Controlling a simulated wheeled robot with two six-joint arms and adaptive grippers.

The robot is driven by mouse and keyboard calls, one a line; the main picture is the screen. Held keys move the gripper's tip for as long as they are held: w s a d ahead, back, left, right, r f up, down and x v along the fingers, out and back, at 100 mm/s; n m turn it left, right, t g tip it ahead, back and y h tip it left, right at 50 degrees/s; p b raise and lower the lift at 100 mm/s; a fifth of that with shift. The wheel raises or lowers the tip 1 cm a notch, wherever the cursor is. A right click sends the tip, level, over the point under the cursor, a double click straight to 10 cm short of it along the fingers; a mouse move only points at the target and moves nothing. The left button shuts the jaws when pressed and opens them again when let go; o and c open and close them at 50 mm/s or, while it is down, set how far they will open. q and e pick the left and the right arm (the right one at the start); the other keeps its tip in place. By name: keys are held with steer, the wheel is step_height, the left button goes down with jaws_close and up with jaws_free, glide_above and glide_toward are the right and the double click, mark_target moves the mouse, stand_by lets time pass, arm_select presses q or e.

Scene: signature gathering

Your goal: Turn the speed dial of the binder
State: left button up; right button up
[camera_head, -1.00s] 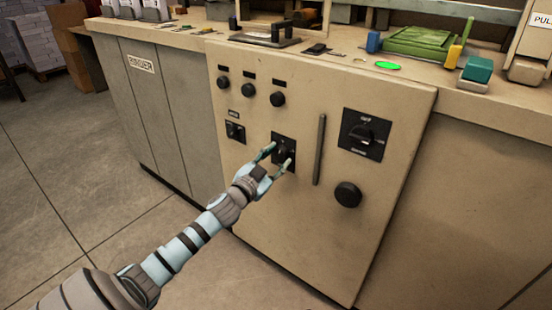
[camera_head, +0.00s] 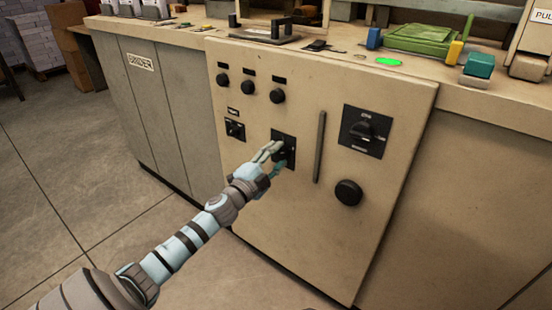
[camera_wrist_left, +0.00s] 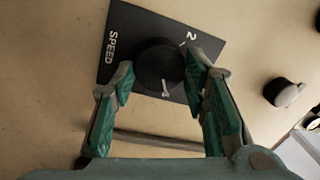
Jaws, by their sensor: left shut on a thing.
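The binder (camera_head: 310,230) is a beige cabinet with a front control panel. Its speed dial (camera_wrist_left: 160,66) is a round black knob on a black plate marked SPEED (camera_wrist_left: 111,48), with the figure 2 near its upper right. A pale mark shows on the knob's lower side in the left wrist view. My left gripper (camera_wrist_left: 165,78) is shut on the dial, one green finger on each side. In the head view the left gripper (camera_head: 279,155) partly covers the dial and its plate (camera_head: 289,140). My right gripper is not in view.
Several black knobs (camera_head: 249,87) sit up and left of the dial, with a small switch (camera_head: 235,130) below them. A vertical handle (camera_head: 319,146), a large rotary switch (camera_head: 363,132) and a round black knob (camera_head: 348,193) are to the right. Open floor (camera_head: 80,170) lies left.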

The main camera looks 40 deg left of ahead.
arm_select(q)
steer(key=shift+f, duration=0.1)
stand_by(0.5)
steer(key=o, duration=1.1)
steer(key=shift+o, duration=0.2)
steer(key=shift+s, duration=0.15)
steer(key=s, duration=1.1)
steer(key=shift+s+d+f, duration=0.35)
steer(key=shift+d+f, duration=0.1)
steer(key=shift+m, duration=0.4)
